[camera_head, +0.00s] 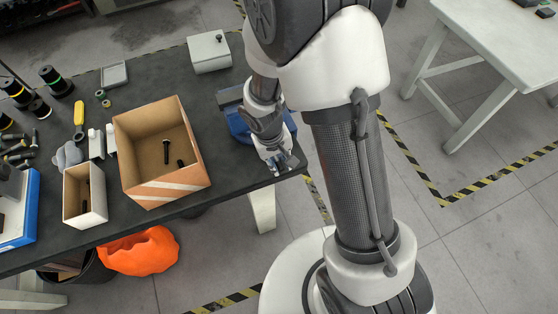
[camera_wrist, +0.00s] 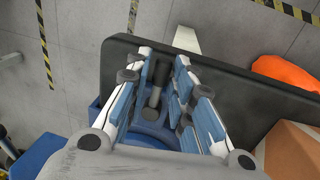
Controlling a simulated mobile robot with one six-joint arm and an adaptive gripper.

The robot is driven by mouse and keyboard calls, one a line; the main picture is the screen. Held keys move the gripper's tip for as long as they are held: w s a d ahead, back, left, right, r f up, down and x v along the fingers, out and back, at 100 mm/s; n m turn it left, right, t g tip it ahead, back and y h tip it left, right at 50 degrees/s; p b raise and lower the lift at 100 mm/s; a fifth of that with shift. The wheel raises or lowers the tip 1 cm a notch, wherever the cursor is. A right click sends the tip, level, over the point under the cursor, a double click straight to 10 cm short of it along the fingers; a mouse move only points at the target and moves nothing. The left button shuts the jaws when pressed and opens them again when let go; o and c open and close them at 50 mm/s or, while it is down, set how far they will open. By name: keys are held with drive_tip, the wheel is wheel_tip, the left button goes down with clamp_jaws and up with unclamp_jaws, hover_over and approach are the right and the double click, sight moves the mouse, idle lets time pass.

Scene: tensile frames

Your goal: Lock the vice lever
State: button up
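The blue vice (camera_head: 236,122) is mounted at the right end of the dark workbench, partly hidden behind my arm. In the wrist view, its blue body (camera_wrist: 150,139) lies below and between my fingers. The vice lever (camera_wrist: 155,88), a dark grey bar with a thicker end, lies between the two fingers. My gripper (camera_wrist: 163,63) is open around the lever, with a gap visible on both sides; contact cannot be made out. In the head view, my gripper (camera_head: 279,163) is low beside the vice, near the bench's corner, and the lever is hidden there.
The workbench (camera_head: 222,172) holds an open cardboard box (camera_head: 190,178) with dark bolts, a smaller box (camera_head: 94,207), a yellow-handled tool (camera_head: 79,116) and a white box (camera_head: 208,56). An orange bag (camera_head: 138,252) sits below the front edge.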

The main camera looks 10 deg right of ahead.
drive_tip(key=shift+o, duration=1.1)
wheel_tip(320, 180, up, 12)
drive_tip(key=a, duration=0.2)
drive_tip(key=shift+s, duration=0.15)
drive_tip(key=s+d+r+t+y, duration=0.1)
drive_tip(key=s+d+r+t, duration=0.1)
drive_tip(key=s+r, duration=0.5)
drive_tip(key=s+d+r+m+t, duration=0.1)
drive_tip(key=s+d+r+t, duration=0.1)
drive_tip(key=s+r, duration=0.6)
drive_tip(key=shift+s+d+r+m+y, duration=0.15)
drive_tip(key=shift+d+r+m+y, duration=0.2)
drive_tip(key=shift+d+r, duration=0.35)
